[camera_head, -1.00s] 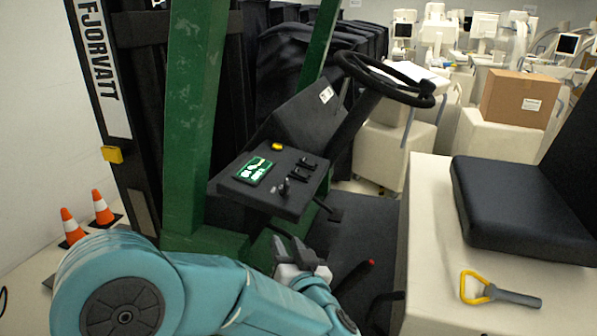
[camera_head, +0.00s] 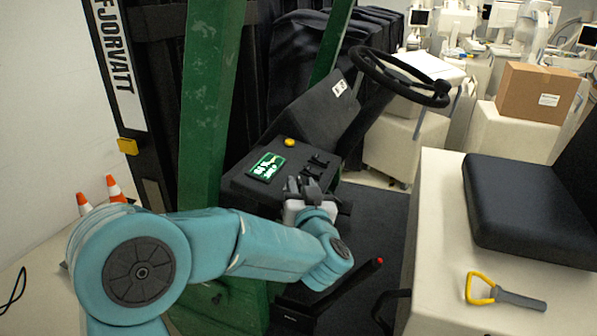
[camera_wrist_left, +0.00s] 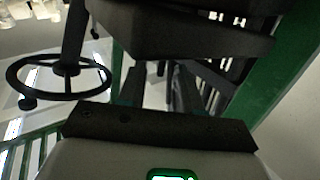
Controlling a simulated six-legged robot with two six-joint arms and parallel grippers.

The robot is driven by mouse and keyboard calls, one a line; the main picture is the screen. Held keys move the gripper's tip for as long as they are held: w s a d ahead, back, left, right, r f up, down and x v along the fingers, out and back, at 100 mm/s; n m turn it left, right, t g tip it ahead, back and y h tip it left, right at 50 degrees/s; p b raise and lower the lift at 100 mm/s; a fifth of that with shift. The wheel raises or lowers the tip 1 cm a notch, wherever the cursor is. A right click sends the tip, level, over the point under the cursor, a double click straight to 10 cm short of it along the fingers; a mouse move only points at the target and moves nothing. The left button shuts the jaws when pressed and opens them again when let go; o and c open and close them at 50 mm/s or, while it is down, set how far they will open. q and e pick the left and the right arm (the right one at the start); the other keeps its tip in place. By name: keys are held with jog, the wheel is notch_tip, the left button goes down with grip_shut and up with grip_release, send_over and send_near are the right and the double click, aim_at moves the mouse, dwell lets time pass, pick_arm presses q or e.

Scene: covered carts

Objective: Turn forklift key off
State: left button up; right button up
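The forklift's dark control panel (camera_head: 240,183) is in the middle of the head view, with a lit green display (camera_head: 266,166), a yellow button (camera_head: 290,142) and small black levers (camera_head: 318,163). My left gripper (camera_head: 302,184) is at the panel's near right edge, its fingers pointing up. It covers the spot where the small key stood, so I cannot see the key or any contact. In the left wrist view, the two dark fingers (camera_wrist_left: 158,88) are apart with nothing visible between them, below the panel's dark underside (camera_wrist_left: 180,35). My right gripper is in neither view.
The steering wheel (camera_head: 400,78) stands behind and right of the panel. A green mast post (camera_head: 210,110) rises left of it. A red-tipped lever (camera_head: 345,287) is below the gripper.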

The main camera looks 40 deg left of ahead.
aim_at(298, 178)
pick_arm(q)
jog(key=x, duration=0.4)
jog(key=shift+w+a+f+p, duration=0.1)
jog(key=shift+w+a+p, duration=0.15)
jog(key=shift+p, duration=0.1)
jog(key=shift+s, duration=0.1)
grip_shut()
